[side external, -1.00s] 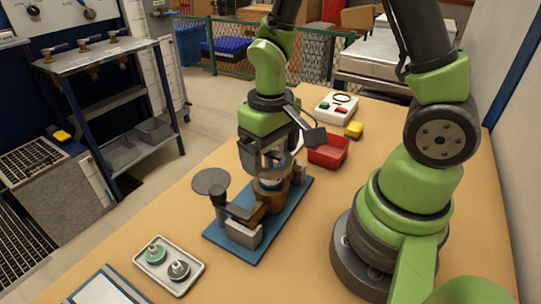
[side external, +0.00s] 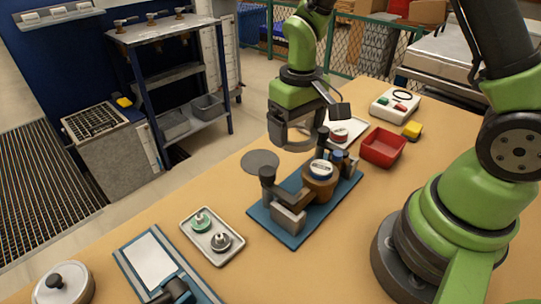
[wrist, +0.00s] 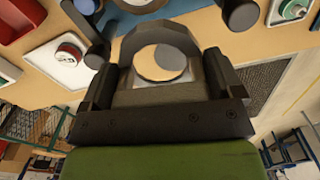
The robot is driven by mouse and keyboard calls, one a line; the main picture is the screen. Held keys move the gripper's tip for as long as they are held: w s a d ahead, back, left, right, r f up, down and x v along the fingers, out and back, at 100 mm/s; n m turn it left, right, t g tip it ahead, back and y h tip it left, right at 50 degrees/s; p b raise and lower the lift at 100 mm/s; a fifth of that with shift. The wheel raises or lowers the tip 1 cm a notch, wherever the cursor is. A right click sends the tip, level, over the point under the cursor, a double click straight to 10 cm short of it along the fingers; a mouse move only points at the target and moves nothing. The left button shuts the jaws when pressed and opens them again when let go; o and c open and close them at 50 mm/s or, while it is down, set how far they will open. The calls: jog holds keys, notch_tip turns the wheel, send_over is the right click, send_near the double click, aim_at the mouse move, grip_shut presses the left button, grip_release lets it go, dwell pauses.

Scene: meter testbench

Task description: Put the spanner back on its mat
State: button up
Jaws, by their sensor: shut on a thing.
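My gripper (side external: 292,122) is shut on a dark grey ring-shaped spanner (wrist: 160,34) and holds it in the air, to the upper left of the blue fixture. The spanner also shows below the gripper in the side view (side external: 284,142). A flat round grey disc (side external: 260,162), which looks like the mat, lies bare on the table to the lower left of the gripper. In the wrist view, part of the grey disc (wrist: 174,62) shows through the spanner's opening. The spanner is apart from the table.
The blue fixture (side external: 262,217) holds a round meter (side external: 320,170) between dark upright posts. A tray (side external: 236,254) with two small parts stands left of it. A red bin (side external: 383,148), yellow block (side external: 412,130) and white button box (side external: 396,104) are to the right.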

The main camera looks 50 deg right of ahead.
jog(key=n, duration=0.2)
send_over(260, 161)
jog(key=f, duration=0.2)
notch_tip(260, 161, down, 9)
jog(key=shift+f, duration=0.2)
jog(key=shift+f, duration=0.1)
